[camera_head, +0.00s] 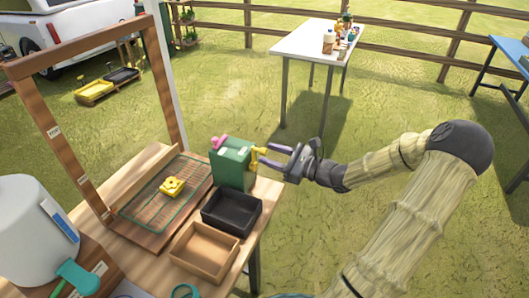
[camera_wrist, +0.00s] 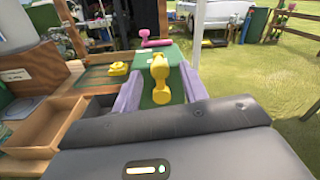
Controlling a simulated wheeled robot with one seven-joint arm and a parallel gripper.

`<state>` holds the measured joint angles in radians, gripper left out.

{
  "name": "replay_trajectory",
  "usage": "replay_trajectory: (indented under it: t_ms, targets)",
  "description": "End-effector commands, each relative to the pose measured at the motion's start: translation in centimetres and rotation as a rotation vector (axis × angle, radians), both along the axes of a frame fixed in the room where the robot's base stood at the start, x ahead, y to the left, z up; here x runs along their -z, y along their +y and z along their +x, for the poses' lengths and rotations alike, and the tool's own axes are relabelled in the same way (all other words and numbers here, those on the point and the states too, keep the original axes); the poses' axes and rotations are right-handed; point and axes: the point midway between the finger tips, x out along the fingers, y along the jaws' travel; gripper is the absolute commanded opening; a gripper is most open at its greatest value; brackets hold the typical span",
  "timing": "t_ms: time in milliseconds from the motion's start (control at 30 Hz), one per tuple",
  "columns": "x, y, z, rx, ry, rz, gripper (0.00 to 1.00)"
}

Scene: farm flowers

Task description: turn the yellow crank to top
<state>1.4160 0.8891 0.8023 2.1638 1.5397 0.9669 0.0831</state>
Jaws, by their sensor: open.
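The yellow crank (camera_head: 256,156) sits on the side of a green box (camera_head: 230,168) at the table's right edge. In the wrist view the crank (camera_wrist: 161,78) shows a rounded hub and a knob nearer the camera. My gripper (camera_head: 267,154) reaches in from the right, its purple fingers pointing at the crank. In the wrist view my gripper (camera_wrist: 160,88) is open, with one finger on each side of the crank. Whether either finger touches it I cannot tell.
A pink part (camera_head: 217,143) tops the green box. A black tray (camera_head: 231,210) and a wooden tray (camera_head: 204,250) lie in front of it. Open grass lies right of the table.

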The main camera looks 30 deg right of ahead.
Motion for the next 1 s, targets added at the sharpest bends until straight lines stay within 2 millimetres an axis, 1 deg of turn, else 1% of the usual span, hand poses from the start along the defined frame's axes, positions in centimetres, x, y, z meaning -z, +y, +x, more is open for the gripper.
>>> replay_trajectory:
  t_ms: [33, 100, 200, 500, 533, 733, 767, 1000]
  targets:
    - [0.0, 0.6, 0.7, -0.003, -0.001, 0.001, 0.43]
    - [0.0, 1.0, 1.4, -0.002, -0.001, 0.001, 0.43]
    - [0.0, 1.5, 2.1, -0.001, -0.001, 0.000, 0.43]
    - [0.0, 1.6, 2.3, 0.001, 0.000, 0.000, 0.43]
    - [0.0, 1.6, 2.3, 0.001, 0.000, 0.000, 0.41]
    - [0.0, 1.6, 2.3, 0.000, 0.000, 0.000, 0.02]
    - [0.0, 1.6, 2.3, 0.001, 0.000, 0.000, 0.00]
    - [-0.1, 1.5, 2.3, 0.002, 0.001, 0.002, 0.00]
